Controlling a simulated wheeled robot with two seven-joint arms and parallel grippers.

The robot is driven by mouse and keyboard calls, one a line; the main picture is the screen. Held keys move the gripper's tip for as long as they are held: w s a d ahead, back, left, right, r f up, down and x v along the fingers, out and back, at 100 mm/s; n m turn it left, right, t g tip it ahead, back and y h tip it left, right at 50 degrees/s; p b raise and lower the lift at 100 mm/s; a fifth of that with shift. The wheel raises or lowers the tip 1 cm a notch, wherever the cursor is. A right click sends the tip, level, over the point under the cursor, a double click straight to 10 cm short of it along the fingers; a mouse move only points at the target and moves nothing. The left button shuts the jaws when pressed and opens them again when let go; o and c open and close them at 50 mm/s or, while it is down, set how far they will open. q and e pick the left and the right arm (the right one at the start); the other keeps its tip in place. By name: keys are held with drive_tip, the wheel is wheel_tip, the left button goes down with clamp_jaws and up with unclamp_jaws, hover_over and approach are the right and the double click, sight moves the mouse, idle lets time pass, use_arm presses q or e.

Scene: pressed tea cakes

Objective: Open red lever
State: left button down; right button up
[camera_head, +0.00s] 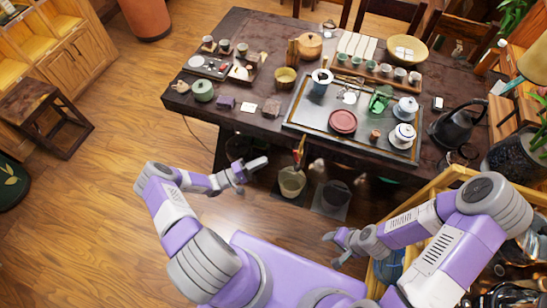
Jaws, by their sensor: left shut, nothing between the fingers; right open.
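I cannot make out a red lever for certain. A small red and yellow upright thing (299,152) rises above a pale pot (292,181) at the table's front edge; it is too small to tell what it is. My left gripper (254,166) is shut and empty, left of the pot and apart from it, in front of the table's edge. My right gripper (333,246) is open and empty, low in the view, clear of the table and the pot.
The dark table (236,55) holds a tea tray (311,119) with a red round dish (342,121), cups and pots. A black kettle (457,125) stands at its right. A wooden stool (42,112) stands at the left. The wooden floor (110,190) at left is clear.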

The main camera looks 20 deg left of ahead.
use_arm(q)
drive_tip(key=shift+v, duration=1.7)
drive_tip(key=shift+f, duration=0.1)
